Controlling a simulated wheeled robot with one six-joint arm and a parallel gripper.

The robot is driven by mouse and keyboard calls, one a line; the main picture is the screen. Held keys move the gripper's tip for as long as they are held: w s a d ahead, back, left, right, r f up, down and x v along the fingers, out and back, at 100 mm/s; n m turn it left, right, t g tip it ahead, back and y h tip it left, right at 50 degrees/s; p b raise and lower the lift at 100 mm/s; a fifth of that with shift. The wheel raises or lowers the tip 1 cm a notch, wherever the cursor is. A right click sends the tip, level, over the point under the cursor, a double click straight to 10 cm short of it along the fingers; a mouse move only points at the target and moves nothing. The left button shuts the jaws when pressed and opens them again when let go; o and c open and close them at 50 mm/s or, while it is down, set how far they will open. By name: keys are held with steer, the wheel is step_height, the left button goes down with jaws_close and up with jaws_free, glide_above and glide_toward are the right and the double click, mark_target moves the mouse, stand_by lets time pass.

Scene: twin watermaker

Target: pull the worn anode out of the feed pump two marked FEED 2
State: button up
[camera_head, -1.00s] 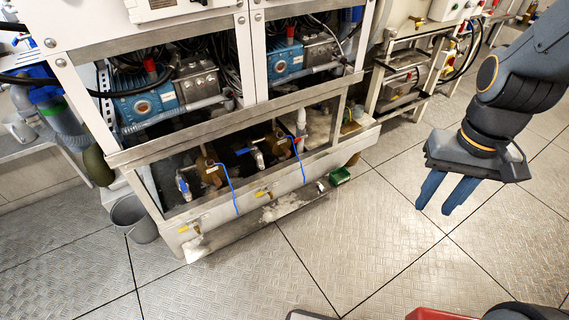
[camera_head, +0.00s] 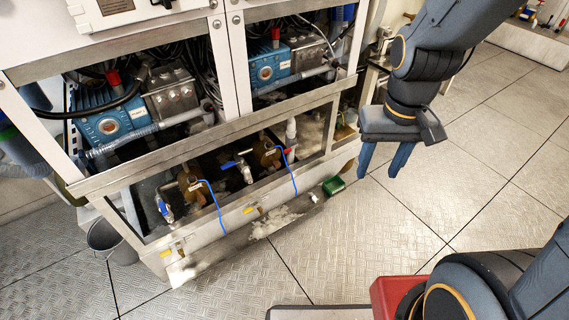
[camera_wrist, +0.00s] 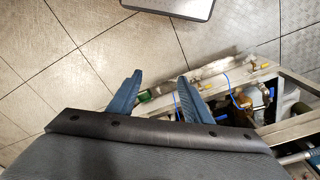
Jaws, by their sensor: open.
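Two brown, brass-like bodies sit in the low open bay of the machine frame, a left one (camera_head: 194,188) and a right one (camera_head: 267,152), each with a blue line hanging in front. They look like the feed pumps. No FEED 2 lettering is readable, so I cannot tell which is feed pump two. I cannot make out the worn anode. My gripper (camera_head: 381,172) is open and empty, fingers down, in front and to the right of the bay. In the wrist view my gripper (camera_wrist: 159,82) shows both fingers apart, with a brass-like body (camera_wrist: 257,97) beyond to the right.
Blue motor pumps (camera_head: 108,117) fill the upper bays. A frame rail (camera_head: 200,152) crosses above the low bay. A green object (camera_head: 334,186) lies by the front ledge. A grey bucket (camera_head: 110,240) stands at left. A red object (camera_head: 392,294) is at the bottom. Open floor lies in front.

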steer(key=w+a+f+n+t+b, duration=0.1)
steer(key=w+a+f+t+b, duration=0.15)
steer(key=w+f+b, duration=0.85)
steer(key=n+t+y+b, duration=0.5)
steer(key=t+y+b, duration=0.25)
steer(key=b, duration=1.75)
glide_toward(278, 163)
steer(key=x, duration=0.4)
steer(key=shift+w+a+f+n+b, duration=0.1)
steer(key=shift+f+n+b, duration=0.2)
steer(key=shift+b, duration=0.2)
steer(key=shift+b+x, duration=1.7)
steer(key=shift+x, duration=2.1)
steer(key=shift+r, duration=0.2)
steer(key=shift+c, duration=0.2)
jaws_close()
steer(key=shift+s+d+p, duration=0.4)
steer(key=shift+s+d, duration=0.15)
steer(key=shift+s, duration=0.25)
steer(key=shift+s+d+p, duration=0.45)
steer(key=shift+s+d, duration=0.1)
steer(key=shift+s, duration=0.2)
steer(key=shift+s+d+p, duration=0.4)
steer(key=shift+s+d, duration=0.1)
steer(key=shift+s, duration=0.3)
